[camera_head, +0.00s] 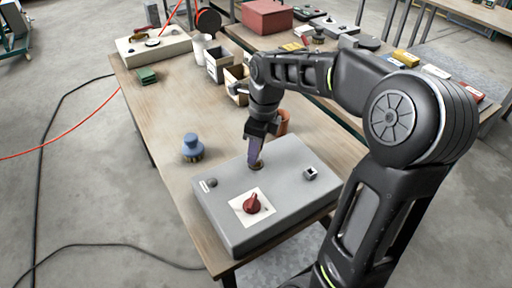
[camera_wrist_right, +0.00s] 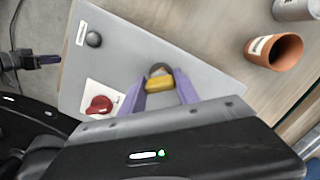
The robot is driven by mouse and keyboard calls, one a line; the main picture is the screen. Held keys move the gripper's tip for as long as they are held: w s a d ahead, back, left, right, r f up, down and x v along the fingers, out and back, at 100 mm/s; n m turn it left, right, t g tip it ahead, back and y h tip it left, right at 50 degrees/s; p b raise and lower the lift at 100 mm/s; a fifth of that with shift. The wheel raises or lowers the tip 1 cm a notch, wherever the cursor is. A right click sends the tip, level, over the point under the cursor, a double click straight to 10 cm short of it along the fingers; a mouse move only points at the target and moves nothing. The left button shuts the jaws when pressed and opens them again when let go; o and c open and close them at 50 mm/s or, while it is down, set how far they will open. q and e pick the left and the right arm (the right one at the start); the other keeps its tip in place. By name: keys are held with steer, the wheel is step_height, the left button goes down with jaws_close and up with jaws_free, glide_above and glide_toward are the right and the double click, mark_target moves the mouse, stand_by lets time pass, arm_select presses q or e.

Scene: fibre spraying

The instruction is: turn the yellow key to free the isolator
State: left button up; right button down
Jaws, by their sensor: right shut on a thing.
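The grey panel box (camera_head: 225,220) lies near the front end of the wooden table. The red isolator knob (camera_head: 252,203) sits on a white plate on its top; it also shows in the right wrist view (camera_wrist_right: 99,105). The yellow key (camera_wrist_right: 158,83) stands in a round dark lock on the box top. My right gripper (camera_head: 255,152) points down at the lock, its purple fingers shut on the key, which is mostly hidden in the head view. What looks like my left gripper (camera_wrist_right: 48,59) is at the left of the right wrist view, its jaws too small to read.
A black button (camera_head: 212,183) and a small square fitting (camera_head: 310,174) are on the box. A blue-topped brush (camera_head: 192,147) and a terracotta pot (camera_wrist_right: 273,50) stand close by. Open boxes (camera_head: 218,64) stand farther back. The table's left middle is clear.

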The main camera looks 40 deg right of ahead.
mark_target(260, 158)
steer(key=c, duration=0.8)
jaws_free()
steer(key=r, duration=0.7)
steer(key=shift+s+d+r+b, duration=0.25)
steer(key=shift+s+r+b, duration=0.1)
steer(key=shift+s+r, duration=0.05)
steer(key=shift+s, duration=0.1)
